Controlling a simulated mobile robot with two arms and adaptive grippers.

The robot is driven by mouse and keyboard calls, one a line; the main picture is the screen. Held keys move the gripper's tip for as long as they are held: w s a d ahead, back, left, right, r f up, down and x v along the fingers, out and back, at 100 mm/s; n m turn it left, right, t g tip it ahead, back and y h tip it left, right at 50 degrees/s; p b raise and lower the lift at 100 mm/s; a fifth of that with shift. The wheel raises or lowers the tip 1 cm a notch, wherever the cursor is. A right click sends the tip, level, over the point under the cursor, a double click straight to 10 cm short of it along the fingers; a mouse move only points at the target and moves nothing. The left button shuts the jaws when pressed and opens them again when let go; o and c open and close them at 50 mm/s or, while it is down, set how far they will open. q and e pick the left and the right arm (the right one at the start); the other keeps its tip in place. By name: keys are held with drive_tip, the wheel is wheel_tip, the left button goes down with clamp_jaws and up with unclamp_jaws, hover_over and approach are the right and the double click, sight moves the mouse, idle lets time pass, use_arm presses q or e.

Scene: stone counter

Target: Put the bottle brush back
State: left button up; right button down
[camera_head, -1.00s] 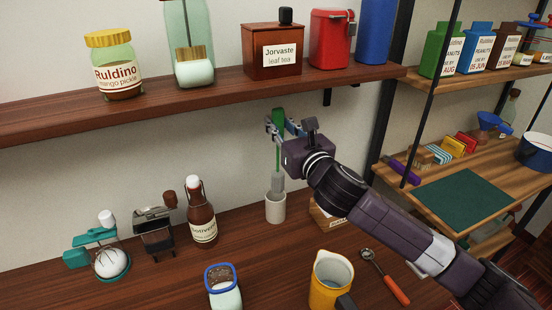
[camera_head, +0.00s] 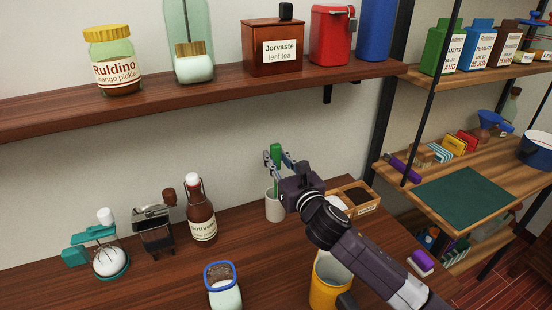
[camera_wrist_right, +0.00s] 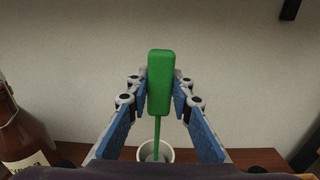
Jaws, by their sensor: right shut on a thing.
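The bottle brush (camera_head: 277,154) has a green handle and stands upright. My right gripper (camera_head: 279,160) is shut on its handle, and the wrist view shows the green handle (camera_wrist_right: 159,85) between the two blue finger pads. The white cup (camera_head: 274,207) stands on the counter below the gripper. The brush's lower end is inside the cup and hidden by its wall. In the wrist view the green stem runs down into the cup's opening (camera_wrist_right: 146,155). My left gripper is in neither view.
A brown bottle (camera_head: 201,212) stands left of the cup. A wooden box (camera_head: 355,197) is to its right, partly behind my arm. A yellow pitcher (camera_head: 325,287) and a blue-rimmed jar (camera_head: 224,290) are in front. A shelf (camera_head: 200,95) runs above.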

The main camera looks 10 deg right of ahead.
drive_tip(key=shift+f, duration=0.1)
drive_tip(key=c, duration=1.7)
unclamp_jaws()
drive_tip(key=shift+r, duration=0.25)
drive_tip(key=s, duration=0.4)
drive_tip(key=s+d, duration=0.1)
drive_tip(key=s, duration=0.3)
drive_tip(key=s+d+b, duration=0.1)
drive_tip(key=s, duration=0.3)
drive_tip(key=shift+d+f, duration=0.1)
drive_tip(key=shift+d, duration=0.05)
drive_tip(key=shift+w, duration=0.1)
